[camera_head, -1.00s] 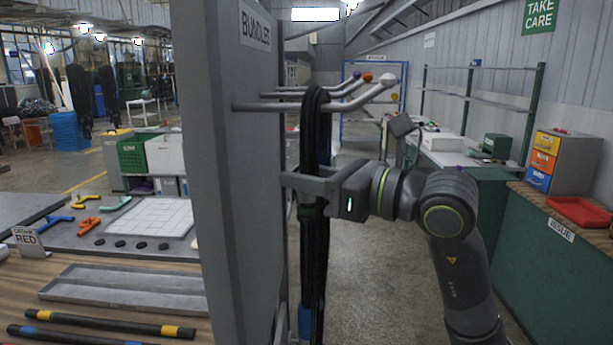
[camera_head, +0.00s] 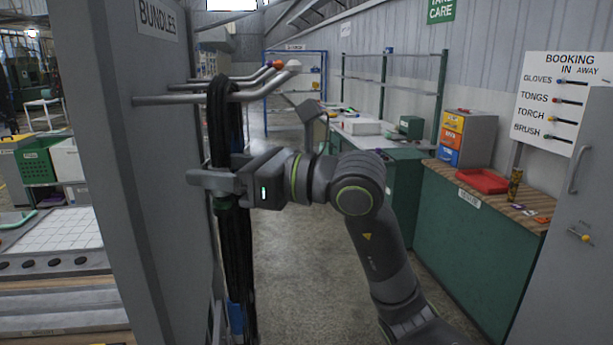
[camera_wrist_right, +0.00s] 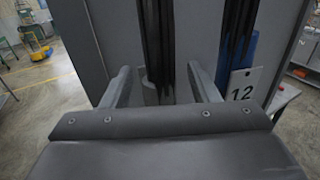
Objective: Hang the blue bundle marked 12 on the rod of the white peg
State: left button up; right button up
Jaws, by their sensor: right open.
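The near rod (camera_head: 165,100) sticks out of the grey panel and ends in a white ball (camera_head: 293,66). A black hose bundle (camera_head: 222,130) hangs over this rod, with a green band and, lower down, a blue band (camera_head: 236,318). My right gripper (camera_head: 205,182) is open at the bundle, below the rod. In the right wrist view, a black strand (camera_wrist_right: 158,40) shows between the open fingers. Another strand (camera_wrist_right: 237,35), a blue part (camera_wrist_right: 247,50) and a white tag marked 12 (camera_wrist_right: 243,88) are just right of the right finger. My left gripper is not in view.
Rods with an orange ball (camera_head: 278,65) and another tip sit behind the near rod. The grey panel (camera_head: 110,170) marked BUNDLES stands close on the left. A green counter (camera_head: 470,240) with a red tray (camera_head: 482,181) is at right. Floor between them is clear.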

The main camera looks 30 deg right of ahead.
jog(key=b+v, duration=1.2)
jog(key=v, duration=0.5)
dwell(0.7)
jog(key=shift+s, duration=0.1)
